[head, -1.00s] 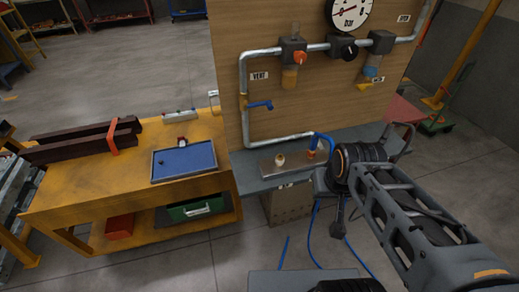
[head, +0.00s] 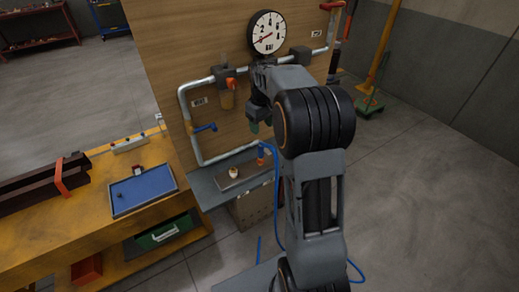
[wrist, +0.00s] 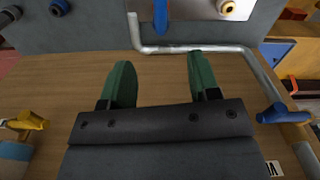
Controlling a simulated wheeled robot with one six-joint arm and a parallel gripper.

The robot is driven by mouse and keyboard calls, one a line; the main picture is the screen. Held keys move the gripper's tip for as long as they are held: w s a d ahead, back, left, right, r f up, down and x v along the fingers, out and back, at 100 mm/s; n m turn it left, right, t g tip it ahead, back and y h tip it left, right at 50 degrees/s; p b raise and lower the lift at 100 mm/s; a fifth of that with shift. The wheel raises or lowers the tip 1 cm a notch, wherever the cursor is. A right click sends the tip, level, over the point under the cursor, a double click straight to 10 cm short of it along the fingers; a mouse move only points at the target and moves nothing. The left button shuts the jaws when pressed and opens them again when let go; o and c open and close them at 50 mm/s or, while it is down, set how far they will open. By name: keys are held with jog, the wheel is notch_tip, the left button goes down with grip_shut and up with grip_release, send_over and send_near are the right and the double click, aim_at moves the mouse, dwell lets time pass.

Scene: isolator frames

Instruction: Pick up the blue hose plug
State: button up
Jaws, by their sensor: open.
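The blue hose (head: 276,185) hangs over the front of the grey bench in the head view. Its upper end, a blue plug with an orange part (head: 261,155), stands on the metal plate. My gripper (head: 254,127) is open and empty above the plate, close to the wooden panel; its green fingertips partly show below my arm. In the wrist view my gripper (wrist: 160,65) has its two green fingers spread apart. A blue length (wrist: 161,18) shows beyond them, between the fingers; I cannot tell if it is the plug or the hose.
A pale fitting (head: 233,173) stands left of the plug. A grey pipe (head: 185,120) with a blue valve handle (head: 205,128) runs along the panel. A yellow handle (wrist: 27,122) is left in the wrist view. A blue tray (head: 143,190) lies on the yellow bench.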

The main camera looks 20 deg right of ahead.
aim_at(261, 145)
notch_tip(261, 145, down, 8)
jog(key=shift+r+p, duration=0.15)
jog(key=shift+p, duration=0.2)
jog(key=shift+w+a+f+p, duration=0.15)
jog(key=shift+f+p, duration=0.7)
jog(key=shift+f, duration=1.8)
jog(key=shift+c, duration=0.5)
jog(key=c, duration=0.9)
